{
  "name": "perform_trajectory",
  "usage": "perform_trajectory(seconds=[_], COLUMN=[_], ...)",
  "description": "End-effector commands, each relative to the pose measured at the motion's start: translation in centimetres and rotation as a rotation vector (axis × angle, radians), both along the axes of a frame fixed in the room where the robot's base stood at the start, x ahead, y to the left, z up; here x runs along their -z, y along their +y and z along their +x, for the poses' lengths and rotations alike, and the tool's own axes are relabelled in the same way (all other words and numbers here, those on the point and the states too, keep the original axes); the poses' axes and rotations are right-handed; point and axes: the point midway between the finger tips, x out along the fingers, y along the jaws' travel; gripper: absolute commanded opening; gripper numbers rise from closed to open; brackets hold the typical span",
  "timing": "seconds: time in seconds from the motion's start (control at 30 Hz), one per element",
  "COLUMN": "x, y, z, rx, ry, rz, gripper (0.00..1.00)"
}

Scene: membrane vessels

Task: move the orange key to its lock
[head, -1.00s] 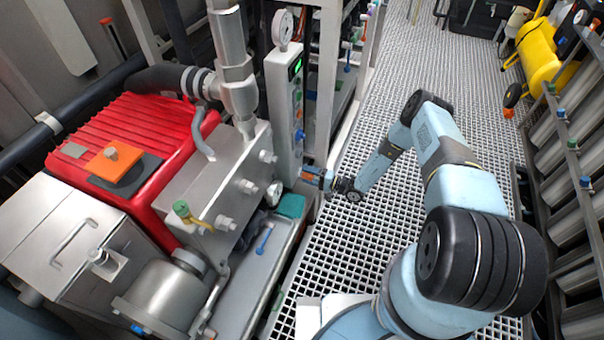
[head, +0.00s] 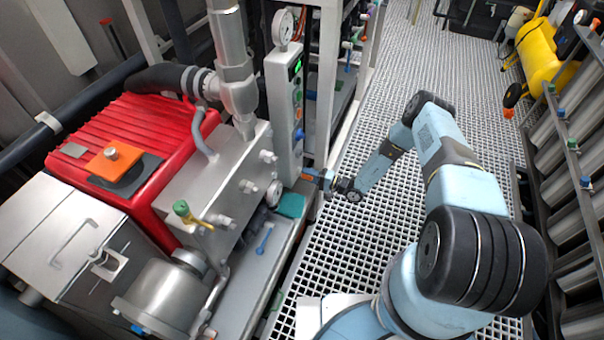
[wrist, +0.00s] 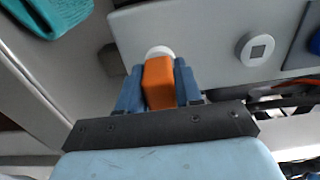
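The orange key (wrist: 158,84) is between the two blue fingers of my gripper (wrist: 159,88) in the wrist view. The fingers lie close against its sides. A white round piece (wrist: 159,51) shows just past the key's far end, against a pale grey panel face (wrist: 205,40). I cannot tell whether the key touches or enters it. To the right on the same face is a white round fitting with a square centre (wrist: 257,49). In the head view my gripper (head: 317,177) is small, at the foot of the grey control panel (head: 285,110).
A teal cloth (head: 292,205) lies on the tray edge below the panel. A red pump (head: 130,145) with an orange plate (head: 115,160) stands left. Grated floor (head: 400,65) is open behind my arm. Metal cylinders (head: 570,215) line the right side.

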Motion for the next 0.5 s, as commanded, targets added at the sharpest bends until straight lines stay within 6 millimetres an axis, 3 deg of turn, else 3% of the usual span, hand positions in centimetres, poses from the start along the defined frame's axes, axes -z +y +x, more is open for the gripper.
perform_trajectory(seconds=[0.3,0.5], x=[-0.01,-0.02], y=[-0.01,-0.02], z=[0.01,0.02], rx=[0.0,0.0], ry=[0.0,0.0], rz=[0.0,0.0], gripper=[0.01,0.0])
